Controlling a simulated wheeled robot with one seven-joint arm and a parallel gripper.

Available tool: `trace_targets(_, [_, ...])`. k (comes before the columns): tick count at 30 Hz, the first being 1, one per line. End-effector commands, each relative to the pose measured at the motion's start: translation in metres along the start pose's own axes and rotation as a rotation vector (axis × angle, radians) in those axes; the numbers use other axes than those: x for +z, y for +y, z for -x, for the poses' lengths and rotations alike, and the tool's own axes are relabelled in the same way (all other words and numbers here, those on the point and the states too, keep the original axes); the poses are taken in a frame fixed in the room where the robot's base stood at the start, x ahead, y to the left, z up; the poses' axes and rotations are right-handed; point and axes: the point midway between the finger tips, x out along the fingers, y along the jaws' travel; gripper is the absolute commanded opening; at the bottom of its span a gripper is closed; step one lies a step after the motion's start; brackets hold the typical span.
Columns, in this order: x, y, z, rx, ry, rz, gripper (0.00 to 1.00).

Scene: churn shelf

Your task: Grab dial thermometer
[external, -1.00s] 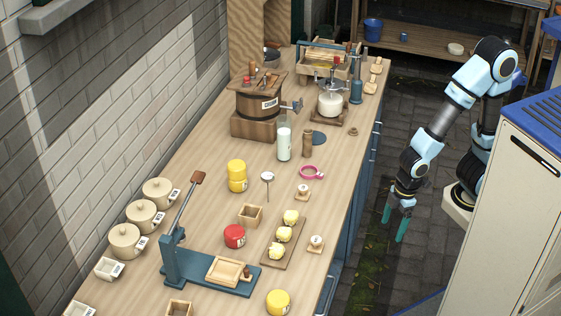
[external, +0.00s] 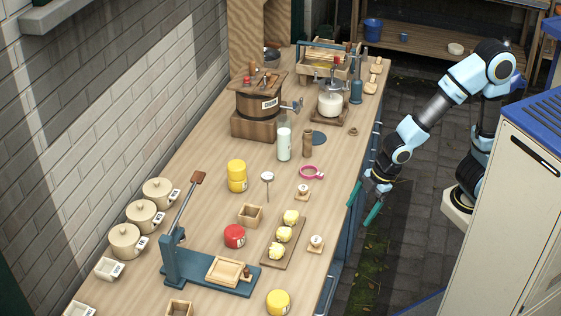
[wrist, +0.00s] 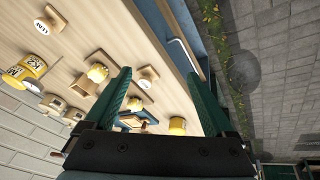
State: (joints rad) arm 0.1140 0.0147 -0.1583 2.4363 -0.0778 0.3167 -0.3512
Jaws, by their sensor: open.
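The dial thermometer (external: 267,177) has a round pale dial and a thin stem. It is on the wooden counter, between the stacked yellow tubs and the pink ring in the external view. My gripper (external: 364,203) is open and empty beside the counter's right edge, well to the right of the thermometer. In the wrist view its two green fingers (wrist: 159,75) are spread apart with nothing held between them.
The yellow tubs (external: 237,176), pink ring (external: 312,172), small wooden box (external: 250,215), red tub (external: 235,236) and butter board (external: 291,244) surround the thermometer. A milk bottle (external: 284,143) and churn (external: 258,105) stand farther back. The paved floor (external: 410,240) is clear.

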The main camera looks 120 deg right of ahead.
Motion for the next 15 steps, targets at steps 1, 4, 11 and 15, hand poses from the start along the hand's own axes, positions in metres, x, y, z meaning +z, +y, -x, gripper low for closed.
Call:
trace_targets(1, [-0.003, 0.013, -0.012, 0.026, 0.021, 0.038, 0.89])
trace_targets(4, [-0.012, 0.045, -0.032, 0.102, 0.077, 0.146, 0.89])
trace_targets(11, [-0.026, 0.154, -0.079, 0.436, 0.168, 0.592, 0.89])
trace_targets(15, [-0.028, 0.217, -0.087, 0.695, 0.142, 0.95, 0.89])
